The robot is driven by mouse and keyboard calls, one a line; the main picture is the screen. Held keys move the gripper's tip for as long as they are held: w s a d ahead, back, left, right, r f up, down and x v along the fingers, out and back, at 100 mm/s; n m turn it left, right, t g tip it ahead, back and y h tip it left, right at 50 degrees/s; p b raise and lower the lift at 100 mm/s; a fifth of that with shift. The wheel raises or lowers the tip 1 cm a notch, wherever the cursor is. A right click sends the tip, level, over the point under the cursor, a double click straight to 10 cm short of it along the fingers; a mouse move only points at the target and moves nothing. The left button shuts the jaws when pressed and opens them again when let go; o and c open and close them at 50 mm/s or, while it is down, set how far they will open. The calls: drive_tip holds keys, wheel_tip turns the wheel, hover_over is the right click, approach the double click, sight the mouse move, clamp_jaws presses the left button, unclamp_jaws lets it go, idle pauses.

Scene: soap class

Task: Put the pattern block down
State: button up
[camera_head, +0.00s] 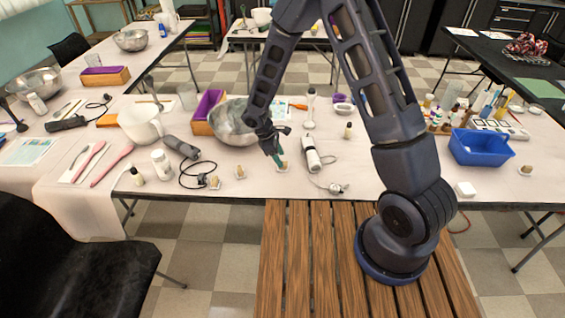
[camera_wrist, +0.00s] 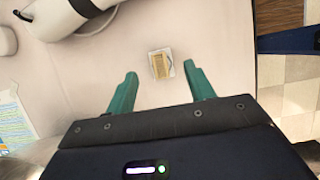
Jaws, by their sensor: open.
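A small tan block (camera_wrist: 161,64), which I take for the pattern block, lies on a small white square on the table. In the wrist view it sits just beyond and between my fingertips, with clear space on both sides. My gripper (camera_wrist: 160,75) has two teal fingers spread apart with nothing between them. In the head view my gripper (camera_head: 278,160) points down at the table's near side, right by the block (camera_head: 283,167). The exact height of the fingertips over the table cannot be told.
A white hand blender (camera_head: 311,155) lies close on the right, with its cord in front. A metal bowl (camera_head: 232,122) is behind the gripper. A blue bin (camera_head: 481,147) stands at the right. The table's front edge is near.

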drive_tip(key=v, duration=0.7)
drive_tip(key=shift+r, duration=0.25)
drive_tip(key=d+r+m+t+y, duration=0.15)
drive_tip(key=d+r+m, duration=0.75)
drive_tip(key=d+r, duration=1.2)
drive_tip(key=s+d+r+m+t+y, duration=0.3)
drive_tip(key=s+d+r+m, duration=0.6)
drive_tip(key=s+d+r, duration=0.3)
drive_tip(key=s+d, duration=0.2)
drive_tip(key=s, duration=0.2)
drive_tip(key=shift+d+r, duration=0.2)
drive_tip(key=shift+d, duration=0.15)
